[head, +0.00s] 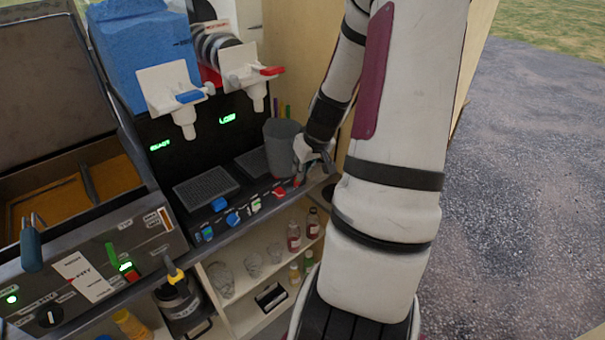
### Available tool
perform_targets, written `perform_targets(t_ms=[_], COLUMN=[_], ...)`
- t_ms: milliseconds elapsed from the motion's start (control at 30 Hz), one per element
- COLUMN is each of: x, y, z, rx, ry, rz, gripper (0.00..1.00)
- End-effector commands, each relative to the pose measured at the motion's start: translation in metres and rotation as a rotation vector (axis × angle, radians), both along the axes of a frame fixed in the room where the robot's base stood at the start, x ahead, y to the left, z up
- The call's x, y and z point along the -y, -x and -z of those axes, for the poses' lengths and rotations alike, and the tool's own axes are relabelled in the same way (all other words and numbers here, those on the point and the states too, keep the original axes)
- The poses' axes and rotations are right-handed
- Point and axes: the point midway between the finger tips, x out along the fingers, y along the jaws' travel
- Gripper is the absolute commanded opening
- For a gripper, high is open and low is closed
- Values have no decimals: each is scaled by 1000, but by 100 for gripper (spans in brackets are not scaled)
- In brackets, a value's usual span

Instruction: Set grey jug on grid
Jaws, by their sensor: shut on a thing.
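The grey jug (282,146) is upright near the right end of the drinks machine, below and right of the tap with the red lever (252,78). My gripper (300,160) is at the jug's right side and shut on it; the fingertips are partly hidden by the jug and my wrist. One dark grid (206,188) lies bare below the tap with the blue lever (178,98). A second dark grid (252,164) lies directly left of the jug, partly covered by it. I cannot tell whether the jug's base touches this grid or is above it.
A fryer (95,180) with an open lid stands on the left. Blue and red controls (240,212) line the machine's front edge. Shelves below hold glass jugs (222,278) and bottles (294,236). A wooden panel (300,50) stands behind my arm.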

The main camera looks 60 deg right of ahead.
Motion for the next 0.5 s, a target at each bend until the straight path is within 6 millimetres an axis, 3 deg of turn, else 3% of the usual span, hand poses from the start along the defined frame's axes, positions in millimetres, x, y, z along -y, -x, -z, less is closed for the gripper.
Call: perform_targets(t_ms=[500], x=[9], y=[-38], z=[5], rx=[1], ry=[3], rz=[0], gripper=[0])
